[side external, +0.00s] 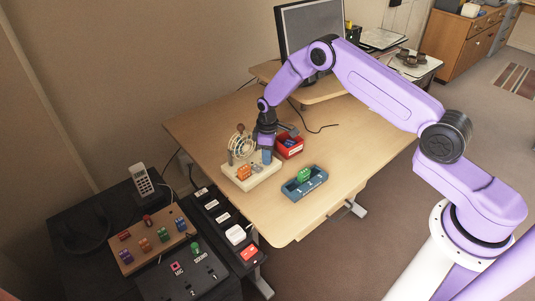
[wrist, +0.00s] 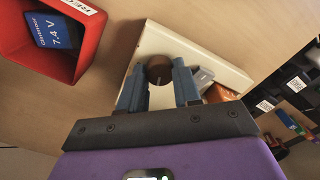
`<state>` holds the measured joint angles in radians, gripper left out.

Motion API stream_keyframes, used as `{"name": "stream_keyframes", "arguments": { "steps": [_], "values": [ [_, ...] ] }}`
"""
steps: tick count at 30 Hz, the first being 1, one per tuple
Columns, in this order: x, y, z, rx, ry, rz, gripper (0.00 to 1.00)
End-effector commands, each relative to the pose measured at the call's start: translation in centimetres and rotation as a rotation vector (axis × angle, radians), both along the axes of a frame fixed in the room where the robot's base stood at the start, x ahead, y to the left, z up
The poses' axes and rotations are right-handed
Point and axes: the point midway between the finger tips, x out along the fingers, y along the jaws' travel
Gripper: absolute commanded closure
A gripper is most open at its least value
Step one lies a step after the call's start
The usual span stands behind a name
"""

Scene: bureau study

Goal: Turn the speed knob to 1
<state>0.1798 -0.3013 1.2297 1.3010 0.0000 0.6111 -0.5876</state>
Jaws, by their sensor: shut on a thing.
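The speed knob looks like a round dark brown knob (wrist: 158,70) on a cream base (wrist: 160,38) in the wrist view. My gripper (wrist: 160,82) has one blue finger on each side of it and is shut on it. The pointer and any numbers around the knob cannot be read. In the side external view the cream base (side external: 262,178) stands on the desk with a caged fan (side external: 240,143) at its back left. My gripper (side external: 267,155) points down onto the right part of this base and hides the knob there.
An orange block (side external: 243,172) sits at the base's front left. A red bin (side external: 291,150) holding a blue 7.4 V battery (wrist: 54,32) stands close behind. A blue tray (side external: 304,188) with a green block (side external: 304,174) lies right. A monitor (side external: 308,35) stands behind. The desk's front right is clear.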

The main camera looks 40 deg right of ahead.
Motion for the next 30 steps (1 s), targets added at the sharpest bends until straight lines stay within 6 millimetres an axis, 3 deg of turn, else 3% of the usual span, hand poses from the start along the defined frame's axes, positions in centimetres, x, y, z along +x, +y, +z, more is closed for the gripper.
{"name": "stream_keyframes", "arguments": {
  "steps": [9,25,26,27,30],
  "values": [
    [-0.02,-0.03,0.03,-0.001,0.001,0.122,0.98],
    [0.00,-0.05,0.04,0.000,0.000,0.144,0.98],
    [0.00,-0.05,0.04,0.000,0.000,0.144,0.58],
    [0.01,-0.06,0.03,0.000,0.000,0.143,0.45],
    [0.00,-0.05,0.03,0.000,0.000,0.143,0.42]
  ]
}}
